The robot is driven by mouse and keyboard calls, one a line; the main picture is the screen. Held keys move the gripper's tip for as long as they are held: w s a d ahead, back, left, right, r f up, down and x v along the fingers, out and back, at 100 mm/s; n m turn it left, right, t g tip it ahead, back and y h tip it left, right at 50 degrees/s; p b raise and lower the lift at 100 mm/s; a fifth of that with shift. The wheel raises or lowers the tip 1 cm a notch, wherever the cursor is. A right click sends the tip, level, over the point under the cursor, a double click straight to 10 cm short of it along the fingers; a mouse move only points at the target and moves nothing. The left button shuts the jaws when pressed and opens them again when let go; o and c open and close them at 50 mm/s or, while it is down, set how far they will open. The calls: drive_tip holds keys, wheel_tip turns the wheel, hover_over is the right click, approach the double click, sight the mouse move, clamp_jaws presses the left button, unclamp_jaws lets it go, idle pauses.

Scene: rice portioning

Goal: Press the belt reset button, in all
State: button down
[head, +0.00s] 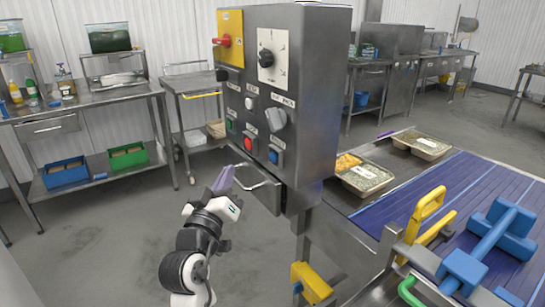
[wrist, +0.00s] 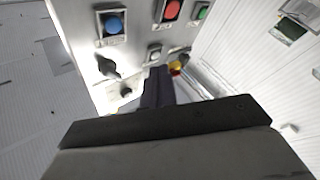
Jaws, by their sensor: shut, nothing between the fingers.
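The grey control box (head: 312,100) carries a green button (head: 229,124), a red button (head: 249,143) and a blue button (head: 274,155) low on its face. The wrist view shows the blue button (wrist: 113,25), the red button (wrist: 172,10) and the green button (wrist: 202,12) near its top. Their labels are too small to read, so I cannot tell which is belt reset. My gripper (head: 225,177) is below and to the left of the red and blue buttons, apart from them. Its shut, empty fingers (wrist: 157,80) point towards the panel in the wrist view.
The panel also has a red rotary switch (head: 222,41), a dial (head: 266,57) and a grey knob (head: 277,119). A metal bracket (head: 262,184) juts out below it. The blue belt (head: 440,190) with filled trays (head: 367,178) lies to the right. Open floor (head: 110,235) is at left.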

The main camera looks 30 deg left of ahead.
drive_tip(key=w+d+p, duration=0.2)
drive_tip(key=w+d, duration=0.1)
drive_tip(key=w, duration=0.4)
drive_tip(key=shift+w+p, duration=0.25)
drive_tip(key=shift+p, duration=0.05)
drive_tip(key=shift+w+d, duration=0.1)
drive_tip(key=shift+d, duration=0.05)
idle(1.7)
drive_tip(key=shift+w+d, duration=0.1)
drive_tip(key=shift+w, duration=0.2)
drive_tip(key=shift+w+d, duration=0.2)
drive_tip(key=shift+w, duration=0.2)
idle(0.9)
drive_tip(key=shift+s+a+b, duration=0.35)
drive_tip(key=shift+s, duration=0.45)
drive_tip(key=shift+s, duration=0.1)
drive_tip(key=shift+s+a+b, duration=0.3)
drive_tip(key=shift+s+b, duration=0.05)
drive_tip(key=shift+s, duration=0.4)
drive_tip(key=shift+s+a+b, duration=0.3)
drive_tip(key=shift+s+a, duration=0.05)
drive_tip(key=shift+s, duration=0.35)
drive_tip(key=shift+s+a+b, duration=0.3)
drive_tip(key=shift+s+b, duration=0.05)
drive_tip(key=shift+s, duration=0.4)
